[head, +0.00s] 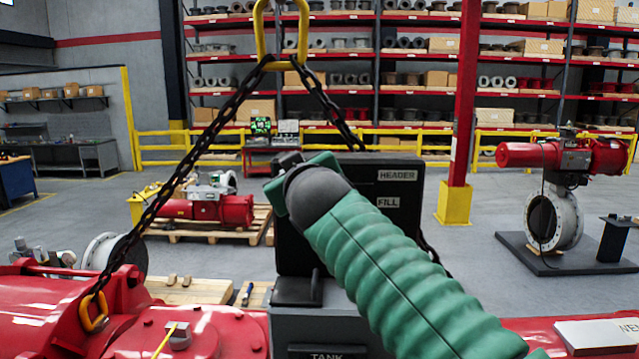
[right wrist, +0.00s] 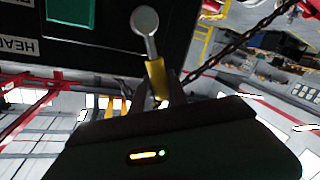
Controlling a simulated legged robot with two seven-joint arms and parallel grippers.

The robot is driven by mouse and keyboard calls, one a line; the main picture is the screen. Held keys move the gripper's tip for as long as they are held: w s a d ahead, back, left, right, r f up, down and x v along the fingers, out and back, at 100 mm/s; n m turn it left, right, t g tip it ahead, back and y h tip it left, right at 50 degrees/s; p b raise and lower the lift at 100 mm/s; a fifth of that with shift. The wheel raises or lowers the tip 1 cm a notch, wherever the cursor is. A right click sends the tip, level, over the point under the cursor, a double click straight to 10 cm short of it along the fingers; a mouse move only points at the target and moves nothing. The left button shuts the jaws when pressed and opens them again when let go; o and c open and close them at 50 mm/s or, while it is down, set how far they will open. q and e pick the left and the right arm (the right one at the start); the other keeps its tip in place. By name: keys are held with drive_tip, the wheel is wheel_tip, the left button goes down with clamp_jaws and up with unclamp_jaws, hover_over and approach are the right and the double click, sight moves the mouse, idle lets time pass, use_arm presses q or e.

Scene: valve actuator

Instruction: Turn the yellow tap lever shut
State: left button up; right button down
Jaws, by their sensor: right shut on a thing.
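In the right wrist view, the yellow tap lever (right wrist: 156,72) shows as a short yellow sleeve on a silver stem with a round end, in front of a black panel. My right gripper (right wrist: 158,90) is shut on the yellow sleeve, its dark fingers on either side. In the head view, my green ribbed right arm crosses from the lower right to the black block (head: 400,215) labelled HEADER and FILL. That arm hides the lever and the right gripper there. My left gripper is in neither view.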

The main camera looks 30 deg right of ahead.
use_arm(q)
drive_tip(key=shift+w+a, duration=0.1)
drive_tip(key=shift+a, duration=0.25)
use_arm(e)
drive_tip(key=w+a+f+n+g+h, duration=0.2)
drive_tip(key=a+f+n+g, duration=0.1)
drive_tip(key=f+n, duration=0.4)
drive_tip(key=shift+w+a+n, duration=0.2)
drive_tip(key=shift+a+n, duration=0.2)
drive_tip(key=shift+n, duration=0.7)
drive_tip(key=c, duration=1.5)
unclamp_jaws()
drive_tip(key=shift+c, duration=0.2)
drive_tip(key=shift+o, duration=1.2)
drive_tip(key=shift+w, duration=0.2)
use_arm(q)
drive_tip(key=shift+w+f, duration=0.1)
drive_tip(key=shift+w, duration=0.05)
use_arm(e)
drive_tip(key=shift+s+r, duration=0.1)
drive_tip(key=shift+s, duration=0.05)
